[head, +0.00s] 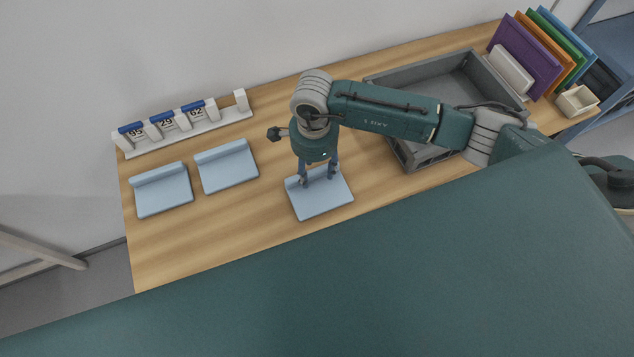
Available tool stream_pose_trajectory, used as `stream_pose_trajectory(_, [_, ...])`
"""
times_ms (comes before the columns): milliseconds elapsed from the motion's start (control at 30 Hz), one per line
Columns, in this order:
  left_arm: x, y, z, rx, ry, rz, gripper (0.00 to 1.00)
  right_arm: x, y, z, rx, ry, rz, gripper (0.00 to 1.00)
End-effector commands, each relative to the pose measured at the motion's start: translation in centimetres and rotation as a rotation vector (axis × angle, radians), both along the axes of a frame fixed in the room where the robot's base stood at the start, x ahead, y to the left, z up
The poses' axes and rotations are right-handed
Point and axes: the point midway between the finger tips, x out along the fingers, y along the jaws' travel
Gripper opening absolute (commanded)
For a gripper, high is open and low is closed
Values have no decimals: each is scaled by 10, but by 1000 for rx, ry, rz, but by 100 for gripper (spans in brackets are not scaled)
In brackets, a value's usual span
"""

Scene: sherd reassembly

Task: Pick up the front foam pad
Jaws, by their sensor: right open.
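A light blue foam pad (322,200) lies flat on the wooden table near its front edge. My right gripper (319,178) points down at this pad's far part, and its arm comes in from the right. Its two fingers are open and apart, one on each side of the pad's far strip. I cannot tell whether they touch the pad. The gripper hides part of the pad's far edge. Two similar light blue pads with raised back ridges lie further left, one at the far left (164,194) and one beside it (229,172). My left gripper is not in view.
A white rack (210,124) with blue-topped number tags stands at the back left. A grey tray (398,75) lies behind my right arm. Coloured upright folders (520,60) and a small cream box (577,101) are at the far right. The table's front left is bare.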

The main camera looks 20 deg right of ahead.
Motion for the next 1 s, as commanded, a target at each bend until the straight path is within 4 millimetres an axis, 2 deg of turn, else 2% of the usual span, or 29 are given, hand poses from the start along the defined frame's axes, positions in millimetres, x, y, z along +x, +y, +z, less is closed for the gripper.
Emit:
stream_pose_trajectory(133, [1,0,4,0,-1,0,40,-1,0,-13,0,1,0,48])
stream_pose_trajectory(367, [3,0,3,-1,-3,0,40,0,0,-14,1,-1,1,48])
stream_pose_trajectory(500, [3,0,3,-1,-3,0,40,0,0,-14,1,-1,1,20])
stream_pose_trajectory(600, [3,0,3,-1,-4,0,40,0,0,-14,1,0,1,3])
stream_pose_trajectory(1000, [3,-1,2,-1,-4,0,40,0,0,-11,1,-1,0,3])
